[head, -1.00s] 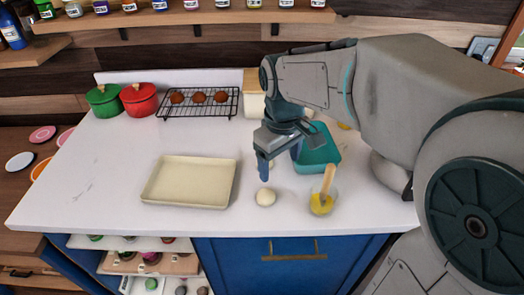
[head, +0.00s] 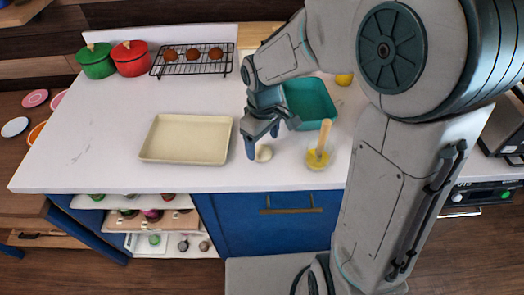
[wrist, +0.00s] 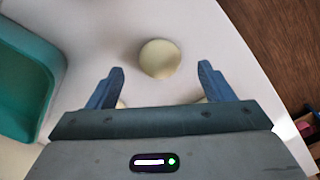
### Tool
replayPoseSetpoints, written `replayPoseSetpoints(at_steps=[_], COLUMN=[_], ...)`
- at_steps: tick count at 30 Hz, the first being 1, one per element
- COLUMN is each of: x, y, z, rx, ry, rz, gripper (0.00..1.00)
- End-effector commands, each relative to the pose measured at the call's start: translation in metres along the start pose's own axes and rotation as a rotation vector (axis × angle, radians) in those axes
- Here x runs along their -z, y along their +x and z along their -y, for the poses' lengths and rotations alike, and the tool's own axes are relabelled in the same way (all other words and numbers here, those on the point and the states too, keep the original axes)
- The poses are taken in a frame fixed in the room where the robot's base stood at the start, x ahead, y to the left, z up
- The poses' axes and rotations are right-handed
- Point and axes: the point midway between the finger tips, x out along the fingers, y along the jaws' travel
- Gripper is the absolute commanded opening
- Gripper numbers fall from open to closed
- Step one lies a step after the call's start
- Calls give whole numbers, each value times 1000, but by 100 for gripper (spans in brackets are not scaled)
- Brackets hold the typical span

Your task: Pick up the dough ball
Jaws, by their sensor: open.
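The dough ball (head: 264,154) is a small pale round lump on the white counter, just right of the cream baking tray. My gripper (head: 262,143) is right above and beside it in the head view, and one finger partly overlaps the ball's left side. In the wrist view the dough ball (wrist: 160,59) lies ahead of the fingertips, roughly centred between them. My gripper (wrist: 160,76) is open and empty there. I cannot tell how high the fingertips are above the counter.
A cream tray (head: 150,155) lies to the left. A teal bin (head: 325,107) stands behind, and a small glass bowl of yellow liquid with a brush (head: 326,135) is at right. Red (head: 131,62) and green (head: 97,65) pots and a cooling rack (head: 165,72) are at the back.

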Motion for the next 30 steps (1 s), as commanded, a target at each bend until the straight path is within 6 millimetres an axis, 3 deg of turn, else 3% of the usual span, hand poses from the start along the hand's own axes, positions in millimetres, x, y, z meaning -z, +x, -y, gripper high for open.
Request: replayPoseSetpoints(at_steps=[6, 14, 20, 30], x=[1, 1, 1, 1], y=[28, 32, 32, 31], z=[0, 0, 0, 0], rx=[1, 1, 0, 0], ry=[0, 1, 1, 1], rz=[1, 0, -1, -1], gripper=[75, 75, 27, 27])
